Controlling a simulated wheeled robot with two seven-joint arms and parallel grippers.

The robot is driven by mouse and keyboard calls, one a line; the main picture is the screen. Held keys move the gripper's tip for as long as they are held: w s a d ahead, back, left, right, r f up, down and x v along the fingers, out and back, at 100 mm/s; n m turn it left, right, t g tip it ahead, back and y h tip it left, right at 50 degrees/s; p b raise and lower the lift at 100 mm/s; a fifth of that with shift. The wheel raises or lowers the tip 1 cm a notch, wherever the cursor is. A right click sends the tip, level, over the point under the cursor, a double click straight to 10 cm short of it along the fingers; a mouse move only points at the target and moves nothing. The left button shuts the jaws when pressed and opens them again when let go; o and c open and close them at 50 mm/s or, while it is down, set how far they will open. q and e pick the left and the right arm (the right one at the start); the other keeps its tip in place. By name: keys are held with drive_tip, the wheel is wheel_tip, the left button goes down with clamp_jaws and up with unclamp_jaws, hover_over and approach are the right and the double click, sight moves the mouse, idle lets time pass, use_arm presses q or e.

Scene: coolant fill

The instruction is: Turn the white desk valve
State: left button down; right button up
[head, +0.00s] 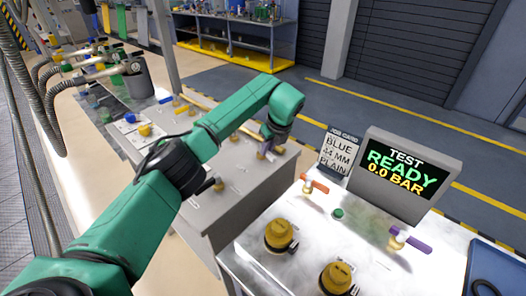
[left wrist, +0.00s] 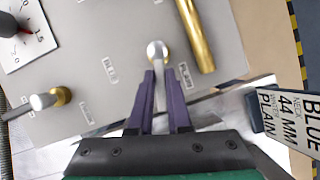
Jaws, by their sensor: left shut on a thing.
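The white desk valve shows in the left wrist view as a pale round cap (left wrist: 157,48) with a pale lever running down from it, beside a small PLAIN label (left wrist: 187,71). My left gripper (left wrist: 160,80) has its purple fingers on either side of this lever and is shut on it. In the head view my left gripper (head: 267,147) is low over the far right part of the grey desk (head: 241,190). The valve is mostly hidden there by the gripper. My right gripper is in neither view.
A dark-handled brass valve (left wrist: 60,96) stands near a WINTER label. A brass pipe (left wrist: 200,35) runs close to the held valve. The job card (head: 341,150) reads BLUE, 44 MM, PLAIN. The display (head: 402,172) reads TEST READY 0.0 BAR. Orange-handled (head: 315,186) and purple-handled (head: 411,240) valves stand right.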

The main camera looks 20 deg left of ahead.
use_arm(q)
drive_tip(key=shift+w+d+n+g+y, duration=0.15)
drive_tip(key=shift+w+n+g, duration=0.15)
drive_tip(key=shift+n, duration=0.5)
drive_tip(key=shift+w+d+n+g+y, duration=0.1)
drive_tip(key=shift+w+n+g+y, duration=0.15)
drive_tip(key=shift+n, duration=0.55)
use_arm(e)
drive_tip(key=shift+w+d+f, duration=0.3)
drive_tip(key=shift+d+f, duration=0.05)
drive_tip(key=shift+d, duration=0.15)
use_arm(q)
drive_tip(key=shift+b, duration=0.3)
drive_tip(key=c, duration=0.9)
unclamp_jaws()
drive_tip(key=shift+o, duration=0.2)
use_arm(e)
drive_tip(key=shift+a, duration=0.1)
